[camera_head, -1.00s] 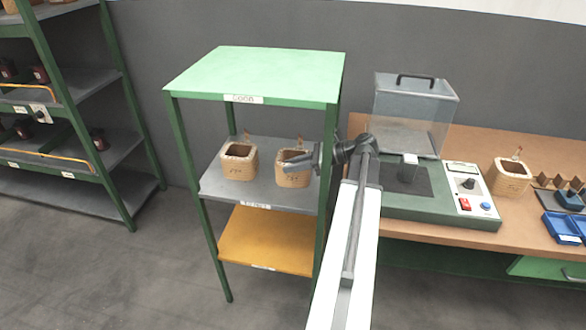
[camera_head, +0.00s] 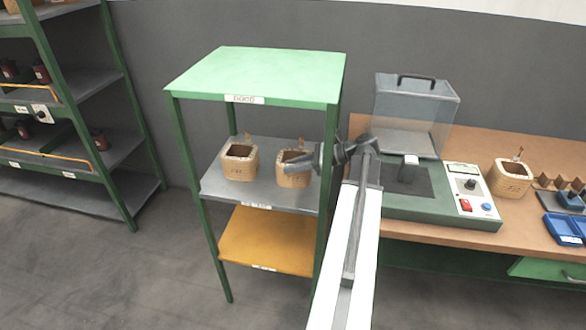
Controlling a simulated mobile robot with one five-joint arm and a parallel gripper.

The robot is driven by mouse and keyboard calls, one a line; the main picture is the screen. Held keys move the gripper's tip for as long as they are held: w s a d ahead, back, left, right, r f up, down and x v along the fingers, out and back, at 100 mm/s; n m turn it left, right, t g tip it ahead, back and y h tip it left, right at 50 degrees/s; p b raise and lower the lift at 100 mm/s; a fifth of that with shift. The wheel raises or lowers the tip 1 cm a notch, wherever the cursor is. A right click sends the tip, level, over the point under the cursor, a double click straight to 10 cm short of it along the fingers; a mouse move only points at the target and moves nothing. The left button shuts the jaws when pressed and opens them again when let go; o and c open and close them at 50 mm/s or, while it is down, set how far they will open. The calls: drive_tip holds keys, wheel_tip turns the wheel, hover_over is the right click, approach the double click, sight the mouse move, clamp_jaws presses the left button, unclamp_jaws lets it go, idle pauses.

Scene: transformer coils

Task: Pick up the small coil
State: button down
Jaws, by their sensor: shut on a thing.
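Two similar tan square coils stand on the grey middle shelf (camera_head: 262,195) of a green rack. The left coil (camera_head: 240,163) stands free. My gripper (camera_head: 296,163) reaches in from the right, past the rack's front right post, and is shut on the right coil (camera_head: 293,180). The gripper covers part of that coil's top and right side. The coil's base appears to be at the shelf surface; I cannot tell whether it touches. A third tan coil (camera_head: 511,178) stands on the workbench at the right.
The rack's green top (camera_head: 260,72) is above my gripper, and a yellow shelf (camera_head: 265,238) is below. The front right post (camera_head: 327,180) is close to my arm. A green tester with a clear cover (camera_head: 412,110) stands on the bench (camera_head: 395,235). Dark red parts sit on the left shelving.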

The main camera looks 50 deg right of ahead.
drive_tip(key=shift+r, duration=0.1)
wheel_tip(320, 180, up, 7)
drive_tip(key=p, duration=0.7)
drive_tip(key=s+d, duration=1)
drive_tip(key=s, duration=0.4)
drive_tip(key=shift+s+d, duration=0.25)
drive_tip(key=shift+d, duration=0.15)
